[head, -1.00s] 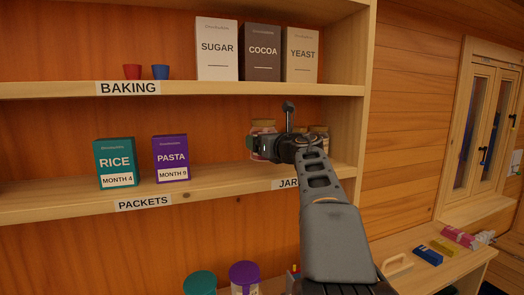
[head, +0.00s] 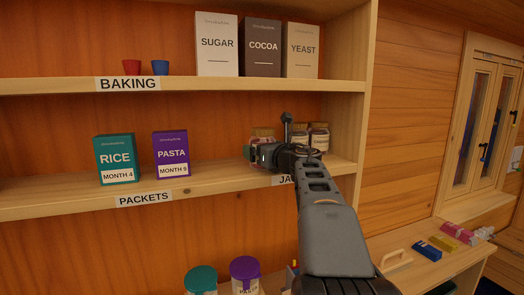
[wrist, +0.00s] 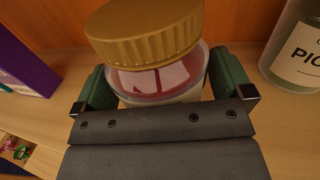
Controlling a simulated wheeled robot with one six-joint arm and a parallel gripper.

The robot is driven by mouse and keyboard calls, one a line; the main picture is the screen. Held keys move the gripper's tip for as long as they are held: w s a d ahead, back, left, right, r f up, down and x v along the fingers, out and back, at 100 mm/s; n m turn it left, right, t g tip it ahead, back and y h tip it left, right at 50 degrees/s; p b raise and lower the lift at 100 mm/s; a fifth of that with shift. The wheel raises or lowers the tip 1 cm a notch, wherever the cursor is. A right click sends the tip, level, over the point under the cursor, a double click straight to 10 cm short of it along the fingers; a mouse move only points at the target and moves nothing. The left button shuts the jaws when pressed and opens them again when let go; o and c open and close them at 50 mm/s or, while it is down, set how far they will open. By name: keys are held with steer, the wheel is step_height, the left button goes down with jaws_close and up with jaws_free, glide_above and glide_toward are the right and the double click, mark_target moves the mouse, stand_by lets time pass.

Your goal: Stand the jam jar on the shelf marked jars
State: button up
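The jam jar (wrist: 160,75) has a gold lid and dark red contents. In the wrist view it stands between the green fingertips of my gripper (wrist: 165,88), which appear to touch it on both sides. In the head view the jam jar (head: 262,133) and my gripper (head: 258,152) are over the right part of the middle shelf (head: 225,178), near the partly covered jars label (head: 286,180). My arm and gripper hide the jar's base, so I cannot tell whether it rests on the board.
Other lidded jars (head: 319,136) stand to the right behind my gripper; a jar labelled PIC (wrist: 300,50) shows close by in the wrist view. The pasta packet (head: 171,154) and rice packet (head: 116,159) stand to the left. The baking shelf (head: 220,86) runs above.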

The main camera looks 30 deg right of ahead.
steer(key=shift+r, duration=0.1)
steer(key=shift+r+p, duration=0.25)
steer(key=shift+p, duration=0.1)
steer(key=s+b, duration=0.5)
steer(key=s, duration=0.7)
steer(key=shift+a+f, duration=0.2)
